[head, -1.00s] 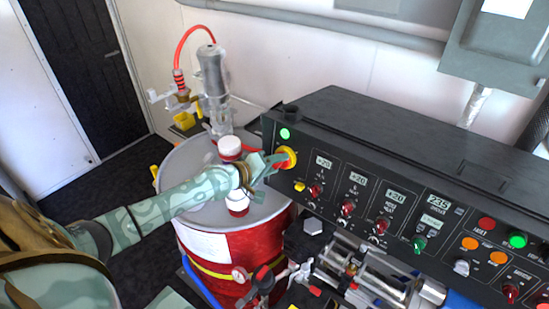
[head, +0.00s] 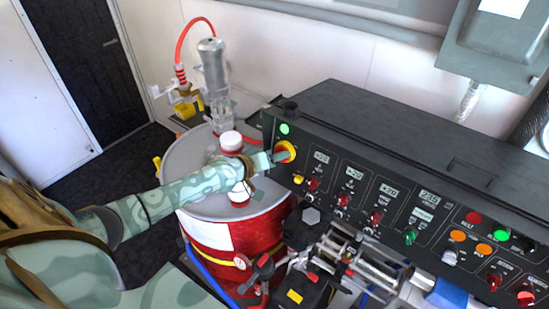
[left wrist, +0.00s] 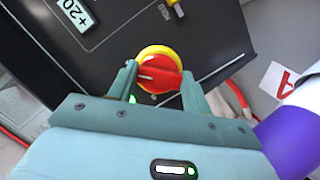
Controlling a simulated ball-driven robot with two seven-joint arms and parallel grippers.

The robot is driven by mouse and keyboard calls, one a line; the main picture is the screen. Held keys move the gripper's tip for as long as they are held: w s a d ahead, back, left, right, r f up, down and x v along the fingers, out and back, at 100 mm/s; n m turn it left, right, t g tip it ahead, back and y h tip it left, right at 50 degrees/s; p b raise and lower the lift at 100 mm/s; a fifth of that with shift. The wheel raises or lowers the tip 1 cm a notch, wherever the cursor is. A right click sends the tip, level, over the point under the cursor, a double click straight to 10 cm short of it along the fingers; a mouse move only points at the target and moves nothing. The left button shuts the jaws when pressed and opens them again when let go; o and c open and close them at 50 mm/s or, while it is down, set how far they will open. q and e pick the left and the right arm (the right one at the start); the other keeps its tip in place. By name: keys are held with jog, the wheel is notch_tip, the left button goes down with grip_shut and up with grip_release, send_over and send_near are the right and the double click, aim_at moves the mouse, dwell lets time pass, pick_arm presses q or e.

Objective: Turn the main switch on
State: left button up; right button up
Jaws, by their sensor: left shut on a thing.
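The main switch is a red knob on a yellow ring, at the left end of the black control panel; it shows in the head view (head: 291,147) and in the left wrist view (left wrist: 161,68). My left gripper (head: 278,157) reaches it from the left, across the drum. In the left wrist view, the gripper's two fingers (left wrist: 158,84) stand on either side of the red knob, shut on it. The fingers partly cover the switch in the head view, and its exact turn angle is hard to read. My right gripper is not in view.
A green light (head: 285,129) glows above the switch. The panel (head: 350,115) carries lit displays, small knobs and colored buttons to the right. A red drum (head: 240,240) with a grey lid and a transfer pump (head: 211,66) stands under and behind my left arm. Valves and pipes lie below the panel.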

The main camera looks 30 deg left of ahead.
pick_arm(q)
jog(key=shift+f, duration=0.15)
jog(key=o, duration=1)
jog(key=p+v, duration=0.2)
jog(key=v, duration=1.4)
jog(key=shift+s, duration=0.2)
